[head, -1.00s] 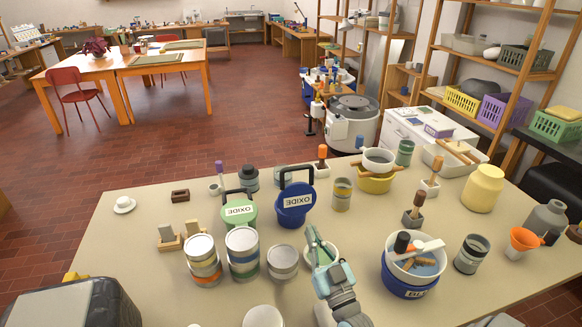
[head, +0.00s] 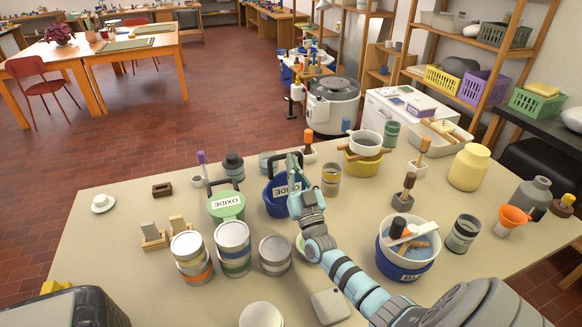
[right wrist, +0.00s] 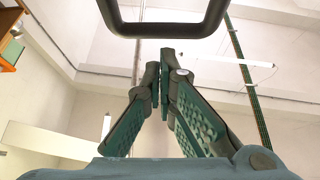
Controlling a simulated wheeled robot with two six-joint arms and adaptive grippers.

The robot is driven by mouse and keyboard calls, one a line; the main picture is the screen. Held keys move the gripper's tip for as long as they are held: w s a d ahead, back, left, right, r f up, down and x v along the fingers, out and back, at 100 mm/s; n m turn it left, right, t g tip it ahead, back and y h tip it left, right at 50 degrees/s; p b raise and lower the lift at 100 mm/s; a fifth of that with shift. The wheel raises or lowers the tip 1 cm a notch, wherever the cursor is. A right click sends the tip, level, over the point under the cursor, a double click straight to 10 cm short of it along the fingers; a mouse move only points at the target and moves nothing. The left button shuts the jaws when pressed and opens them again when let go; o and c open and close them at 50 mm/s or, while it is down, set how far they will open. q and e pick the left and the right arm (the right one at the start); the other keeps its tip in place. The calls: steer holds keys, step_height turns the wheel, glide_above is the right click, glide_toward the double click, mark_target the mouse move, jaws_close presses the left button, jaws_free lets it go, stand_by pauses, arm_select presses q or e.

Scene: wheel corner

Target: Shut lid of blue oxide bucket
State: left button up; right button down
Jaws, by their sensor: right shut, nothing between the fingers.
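The blue oxide bucket (head: 274,207) stands on the table near the middle in the head view. It has a white OXIDE label, and a black loop handle stands up above it. My right gripper (head: 294,160) is shut and empty at the bucket's handle, in front of it and partly covering the bucket and label. In the right wrist view the shut fingertips (right wrist: 165,55) are just below the black handle (right wrist: 165,28). I cannot tell whether they touch it, or how far the lid is open. My left gripper is not in view.
A green oxide bucket (head: 226,206) stands close on the left. Several striped tins (head: 233,250) are in front. A yellow bowl with a white bowl (head: 366,143) is at the right, and a blue bucket of tools (head: 404,262) stands right of my arm.

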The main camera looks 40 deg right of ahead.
steer(key=shift+w+d+f, duration=0.15)
steer(key=shift+w+d, duration=0.05)
steer(key=shift+w, duration=0.2)
steer(key=shift+w, duration=0.1)
